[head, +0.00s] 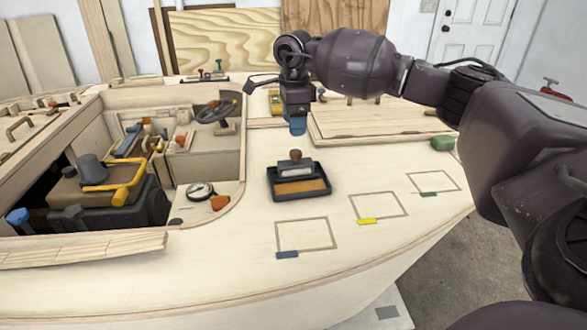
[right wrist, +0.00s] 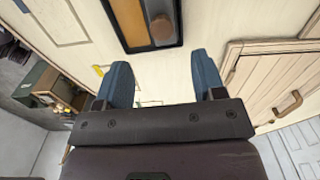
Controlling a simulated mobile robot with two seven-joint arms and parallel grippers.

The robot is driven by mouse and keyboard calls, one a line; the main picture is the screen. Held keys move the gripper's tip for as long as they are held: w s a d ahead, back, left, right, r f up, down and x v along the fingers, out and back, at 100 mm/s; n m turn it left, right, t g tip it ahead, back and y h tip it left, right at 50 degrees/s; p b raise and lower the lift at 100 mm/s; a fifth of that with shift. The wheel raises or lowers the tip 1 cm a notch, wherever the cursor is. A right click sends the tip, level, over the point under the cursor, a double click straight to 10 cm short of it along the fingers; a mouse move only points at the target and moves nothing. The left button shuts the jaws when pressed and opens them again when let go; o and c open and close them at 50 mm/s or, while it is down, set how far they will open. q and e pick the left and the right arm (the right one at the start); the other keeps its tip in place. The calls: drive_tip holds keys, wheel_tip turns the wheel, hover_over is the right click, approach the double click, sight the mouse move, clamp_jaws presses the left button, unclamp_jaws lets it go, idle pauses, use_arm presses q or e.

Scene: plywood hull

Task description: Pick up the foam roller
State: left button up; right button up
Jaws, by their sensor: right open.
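What looks like the foam roller (head: 296,168), a pale grey piece with a brown knob-like handle, rests in a black tray (head: 273,194) with an orange-brown floor on the plywood deck. In the right wrist view the brown handle (right wrist: 161,30) shows over the tray (right wrist: 128,45), ahead of the fingertips. My right gripper (head: 297,127) is in the air behind the tray, pointing down, with blue fingers. In the right wrist view the gripper (right wrist: 162,78) is open, with nothing between its fingers. My left gripper is not in view.
A slatted hatch (head: 375,122) and a green block (head: 443,143) lie to the right. The open cockpit at left holds a toolbox (head: 110,205). A round gauge (head: 200,190) sits by its edge.

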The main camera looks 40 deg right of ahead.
sight(296, 151)
wheel_tip(296, 151, down, 4)
drive_tip(key=shift+f, duration=0.1)
drive_tip(key=shift+f+b, duration=0.3)
drive_tip(key=f, duration=0.3)
drive_tip(key=f+b, duration=0.1)
drive_tip(key=shift+d+f, duration=0.15)
drive_tip(key=shift+d, duration=0.1)
drive_tip(key=shift+f, duration=0.3)
drive_tip(key=shift+r, duration=0.15)
drive_tip(key=shift+c, duration=0.3)
drive_tip(key=c, duration=0.7)
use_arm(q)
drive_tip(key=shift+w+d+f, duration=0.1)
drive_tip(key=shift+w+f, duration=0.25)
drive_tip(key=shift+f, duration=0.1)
use_arm(e)
drive_tip(key=c, duration=0.3)
